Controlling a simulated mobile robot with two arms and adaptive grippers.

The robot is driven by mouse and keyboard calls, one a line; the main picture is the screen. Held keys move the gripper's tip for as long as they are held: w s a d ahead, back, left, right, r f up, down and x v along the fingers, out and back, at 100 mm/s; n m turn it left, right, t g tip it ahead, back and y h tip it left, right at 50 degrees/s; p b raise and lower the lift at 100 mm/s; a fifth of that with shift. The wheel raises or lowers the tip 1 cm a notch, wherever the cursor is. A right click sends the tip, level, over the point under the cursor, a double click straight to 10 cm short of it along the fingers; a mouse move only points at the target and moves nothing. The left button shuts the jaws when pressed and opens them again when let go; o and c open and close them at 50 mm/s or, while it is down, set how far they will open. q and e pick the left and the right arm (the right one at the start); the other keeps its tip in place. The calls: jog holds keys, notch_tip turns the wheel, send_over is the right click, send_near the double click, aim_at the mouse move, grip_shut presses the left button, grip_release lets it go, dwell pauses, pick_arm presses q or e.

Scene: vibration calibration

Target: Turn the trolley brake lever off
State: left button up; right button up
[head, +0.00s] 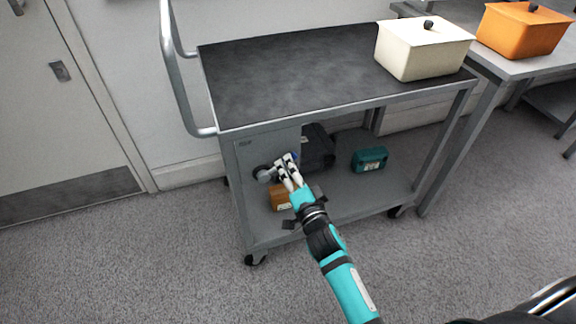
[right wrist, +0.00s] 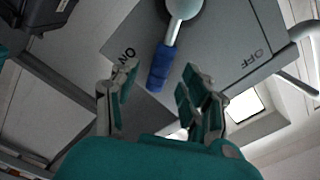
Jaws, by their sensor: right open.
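The grey trolley (head: 240,190) stands by the wall, its side panel carrying the brake lever. In the right wrist view the lever (right wrist: 163,66) has a silver arm and a blue grip, pointing between the ON mark (right wrist: 127,55) and the OFF mark (right wrist: 257,57), closer to ON. In the head view its round grey hub (head: 263,174) shows left of my fingers, with a bit of blue by the fingertips. My right gripper (head: 287,163) is open at the lever; it also shows in the right wrist view (right wrist: 162,82), fingers on either side of the blue grip. Contact is unclear. My left gripper is out of view.
A cream lidded box (head: 420,55) sits on the trolley top. A dark case (head: 318,150), a teal case (head: 369,160) and an orange-brown box (head: 280,198) are on the lower shelf. An orange box (head: 522,30) stands on the bench at right. Floor in front is clear.

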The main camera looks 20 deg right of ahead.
jog(key=shift+w, duration=1.25)
grip_shut()
